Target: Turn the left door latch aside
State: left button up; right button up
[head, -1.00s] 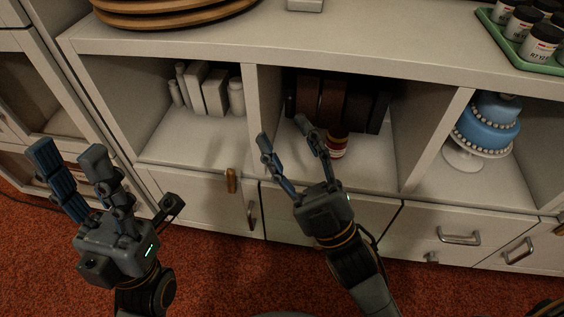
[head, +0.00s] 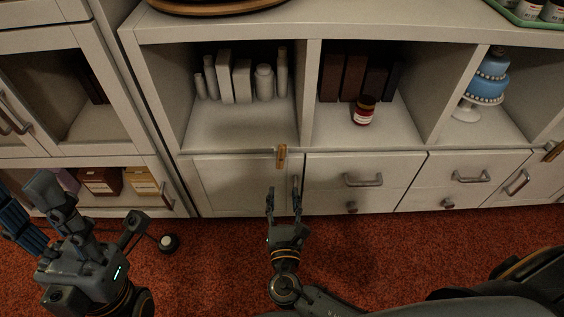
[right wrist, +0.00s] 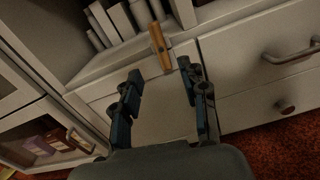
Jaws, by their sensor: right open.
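The left door latch is a small upright wooden bar (head: 281,157) at the top right of the left cabinet door (head: 235,183). It also shows in the right wrist view (right wrist: 160,47), just beyond the fingertips and between them in the picture. My right gripper (head: 283,191) is open and empty, below the latch and in front of the door. In the right wrist view its two fingers (right wrist: 160,76) stand apart and do not touch the latch. My left gripper (head: 24,200) is at the far left, its fingers apart and holding nothing visible.
A metal door handle (head: 295,190) is right behind my right fingertips. Drawers with handles (head: 362,180) lie to the right. Open shelves above hold white containers (head: 240,82), a red jar (head: 364,111) and a blue cake (head: 488,80). Red carpet (head: 210,245) lies in front.

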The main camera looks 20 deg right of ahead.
aim_at(282, 157)
jog(key=b+x, duration=0.3)
jog(key=x, duration=0.8)
jog(key=shift+w, duration=0.35)
jog(key=shift+c, duration=0.3)
jog(key=shift+f, duration=0.1)
grip_shut()
